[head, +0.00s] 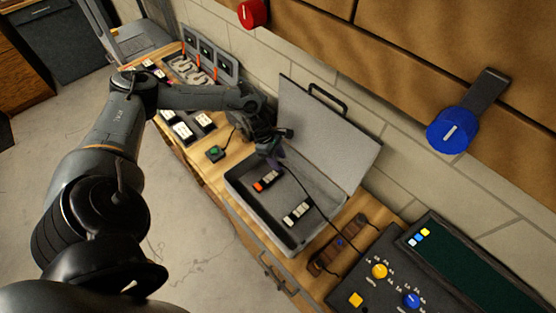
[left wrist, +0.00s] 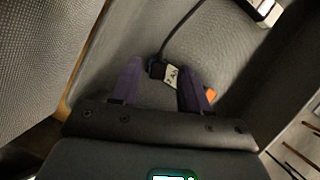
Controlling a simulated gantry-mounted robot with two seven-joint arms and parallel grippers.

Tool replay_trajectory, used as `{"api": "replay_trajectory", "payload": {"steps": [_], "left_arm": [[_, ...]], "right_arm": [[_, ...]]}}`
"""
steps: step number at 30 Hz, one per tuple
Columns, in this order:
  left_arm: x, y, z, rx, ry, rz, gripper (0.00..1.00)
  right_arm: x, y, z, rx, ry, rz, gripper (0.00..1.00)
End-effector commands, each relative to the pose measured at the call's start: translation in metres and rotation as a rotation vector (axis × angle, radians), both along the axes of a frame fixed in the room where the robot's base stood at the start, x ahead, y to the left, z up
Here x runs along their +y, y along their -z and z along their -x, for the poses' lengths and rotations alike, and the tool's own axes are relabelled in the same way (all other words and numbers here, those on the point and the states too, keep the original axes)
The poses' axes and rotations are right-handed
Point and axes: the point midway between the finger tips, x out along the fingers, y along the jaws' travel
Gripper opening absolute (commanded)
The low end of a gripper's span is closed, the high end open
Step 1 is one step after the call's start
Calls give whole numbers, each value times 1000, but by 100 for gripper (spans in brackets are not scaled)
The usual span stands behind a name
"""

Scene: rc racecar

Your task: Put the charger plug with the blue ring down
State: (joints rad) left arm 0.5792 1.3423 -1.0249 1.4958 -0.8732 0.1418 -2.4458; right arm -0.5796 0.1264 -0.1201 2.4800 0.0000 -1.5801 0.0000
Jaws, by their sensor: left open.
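A grey case (head: 236,191) stands open on the wooden bench, its lid tilted back. My left gripper (head: 272,152) is over the case's far-left part; in the left wrist view its two purple fingers (left wrist: 158,70) are apart. A dark plug (left wrist: 157,69) on a black cable, beside a small white-labelled piece, shows between and just beyond the fingertips, close to the case's grey surface. I cannot tell whether it touches a finger, and no blue ring can be made out. An orange-ended block (head: 266,181) and a white-and-dark block (head: 297,213) lie in the case. My right gripper is not in view.
A black cable (head: 322,212) runs across the case to the right. A brown strapped object (head: 337,244) lies right of the case, near a dark control panel (head: 388,285) with knobs. Chargers (head: 190,70) and battery blocks (head: 183,131) stand to the left. The lid (head: 325,135) rises behind the gripper.

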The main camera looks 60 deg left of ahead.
Motion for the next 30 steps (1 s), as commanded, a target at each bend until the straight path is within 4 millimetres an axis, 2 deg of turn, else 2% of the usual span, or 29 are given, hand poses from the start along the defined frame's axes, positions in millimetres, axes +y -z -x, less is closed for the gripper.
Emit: {"api": "replay_trajectory", "payload": {"steps": [9,18,24,30], "left_arm": [[18,-47,12,-5,0,-5,45],[30,-89,22,-2,1,-2,45],[33,-101,25,-1,1,-1,45],[33,-102,25,-1,1,-1,45]], "right_arm": [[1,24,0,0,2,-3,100],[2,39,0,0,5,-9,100],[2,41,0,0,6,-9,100],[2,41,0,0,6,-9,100]]}}
